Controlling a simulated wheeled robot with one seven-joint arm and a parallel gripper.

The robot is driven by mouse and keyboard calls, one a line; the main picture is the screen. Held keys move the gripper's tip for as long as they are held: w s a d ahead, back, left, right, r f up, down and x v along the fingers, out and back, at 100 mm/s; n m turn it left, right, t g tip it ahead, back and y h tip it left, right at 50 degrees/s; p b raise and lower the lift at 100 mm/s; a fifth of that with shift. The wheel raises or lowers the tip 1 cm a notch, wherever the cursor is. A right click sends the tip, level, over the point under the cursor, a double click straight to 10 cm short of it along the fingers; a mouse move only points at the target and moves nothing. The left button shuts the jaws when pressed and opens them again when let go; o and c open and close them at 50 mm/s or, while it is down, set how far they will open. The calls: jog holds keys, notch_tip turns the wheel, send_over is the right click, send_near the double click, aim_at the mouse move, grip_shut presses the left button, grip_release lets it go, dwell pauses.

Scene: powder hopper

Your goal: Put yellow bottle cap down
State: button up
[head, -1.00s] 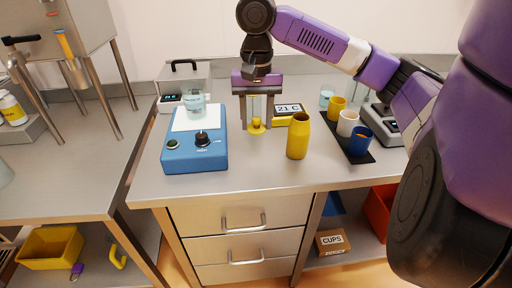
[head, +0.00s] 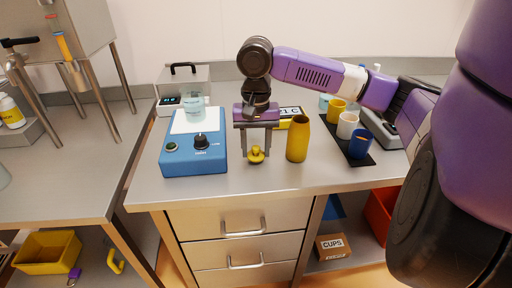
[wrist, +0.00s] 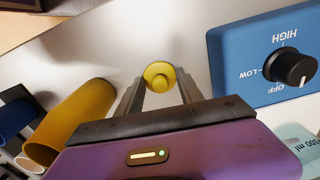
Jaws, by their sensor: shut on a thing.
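The yellow bottle cap (head: 256,155) is round with a small knob on top. It is between the fingertips of my gripper (head: 257,150), low over the steel bench or touching it; I cannot tell which. In the wrist view the cap (wrist: 159,75) sits at the tips of both fingers, and my gripper (wrist: 160,84) is shut on it. The yellow bottle (head: 298,139) stands upright and open just right of my gripper, and it also shows in the wrist view (wrist: 75,120).
A blue stirrer plate (head: 194,155) with a beaker (head: 194,108) stands close on the left. A dark mat (head: 362,158) with yellow, white and blue cups lies on the right. A display (head: 290,112) is behind. The bench front (head: 240,183) is clear.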

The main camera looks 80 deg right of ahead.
aim_at(256, 147)
jog(key=o, duration=1.3)
jog(key=shift+f, duration=0.1)
notch_tip(256, 147, up, 12)
jog(key=shift+r+p, duration=0.2)
jog(key=shift+p, duration=0.35)
